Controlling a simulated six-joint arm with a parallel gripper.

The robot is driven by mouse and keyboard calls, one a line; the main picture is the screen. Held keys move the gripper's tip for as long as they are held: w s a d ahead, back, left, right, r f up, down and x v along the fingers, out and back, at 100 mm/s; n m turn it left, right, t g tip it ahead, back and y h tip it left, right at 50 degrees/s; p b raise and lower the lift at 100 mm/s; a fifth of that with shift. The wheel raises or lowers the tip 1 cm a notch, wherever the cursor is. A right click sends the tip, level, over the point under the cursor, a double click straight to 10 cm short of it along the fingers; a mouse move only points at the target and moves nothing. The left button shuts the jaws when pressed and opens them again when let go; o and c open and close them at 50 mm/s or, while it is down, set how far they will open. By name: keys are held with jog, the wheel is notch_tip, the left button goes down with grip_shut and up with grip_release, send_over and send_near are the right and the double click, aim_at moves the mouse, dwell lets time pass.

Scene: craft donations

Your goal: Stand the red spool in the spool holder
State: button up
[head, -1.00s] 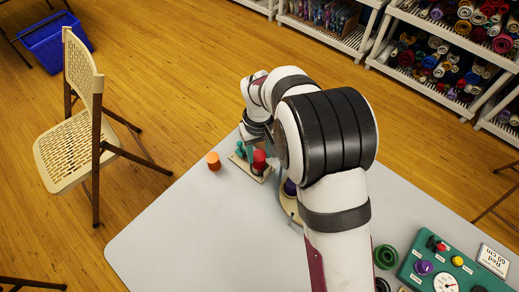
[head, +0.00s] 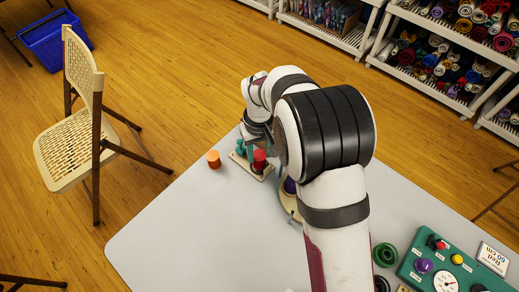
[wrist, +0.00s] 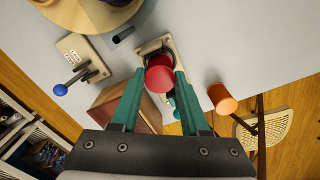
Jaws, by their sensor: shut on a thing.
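The red spool (head: 260,159) is upright over the beige board of the spool holder (head: 258,174). In the wrist view the red spool (wrist: 159,74) sits between the green fingertips of my gripper (wrist: 160,80), which is shut on it. The holder's beige board (wrist: 168,42) shows beyond the spool, with a dark part beside it.
An orange cylinder (head: 213,159) stands left of the holder; it also shows in the wrist view (wrist: 222,98). A plate with a blue-knobbed lever (wrist: 61,89) and a brown box (wrist: 108,105) are nearby. A green control panel (head: 455,268) is at right. The table's front left is clear.

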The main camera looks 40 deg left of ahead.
jog(key=shift+f, duration=0.7)
jog(key=o, duration=1.1)
jog(key=shift+o, duration=0.2)
jog(key=shift+r, duration=3.8)
